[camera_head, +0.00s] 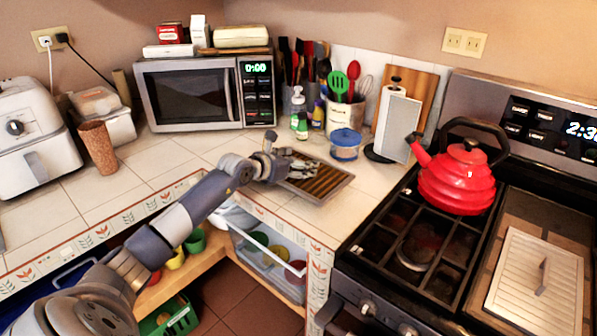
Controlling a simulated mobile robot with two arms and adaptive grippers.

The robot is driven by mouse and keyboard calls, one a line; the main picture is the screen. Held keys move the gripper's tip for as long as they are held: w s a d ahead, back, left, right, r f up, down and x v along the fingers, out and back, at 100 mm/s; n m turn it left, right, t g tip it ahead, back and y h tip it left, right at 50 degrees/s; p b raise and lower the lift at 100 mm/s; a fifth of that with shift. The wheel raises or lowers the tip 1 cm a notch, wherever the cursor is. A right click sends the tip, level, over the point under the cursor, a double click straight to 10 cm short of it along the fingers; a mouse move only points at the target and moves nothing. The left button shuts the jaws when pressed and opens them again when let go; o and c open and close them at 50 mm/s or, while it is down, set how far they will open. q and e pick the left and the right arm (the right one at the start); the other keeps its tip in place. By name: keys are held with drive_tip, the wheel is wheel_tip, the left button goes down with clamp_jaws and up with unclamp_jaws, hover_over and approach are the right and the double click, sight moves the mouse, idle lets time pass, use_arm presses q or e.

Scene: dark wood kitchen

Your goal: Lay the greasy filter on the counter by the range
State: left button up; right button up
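The greasy filter (325,185), a flat rectangular panel with brown and dark stripes and a pale metal frame, is at the counter (290,215) corner left of the range (420,225). It looks level, on or just above the tiles; I cannot tell which. My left gripper (298,167) reaches in from the left and overlaps the filter's upper left part. Its fingers are small and blend with the panel, so their opening and grip are unclear. My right gripper is not in view.
A red kettle (457,180) stands on the range, with a slatted white panel (537,280) at right. Open shelves (265,245) lie below the counter.

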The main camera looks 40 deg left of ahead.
use_arm(q)
drive_tip(key=shift+f, duration=1.65)
drive_tip(key=o, duration=1.2)
drive_tip(key=shift+s+d+f, duration=0.1)
drive_tip(key=shift+s, duration=0.1)
drive_tip(key=v, duration=1)
drive_tip(key=shift+r+v, duration=0.2)
drive_tip(key=shift+v, duration=0.7)
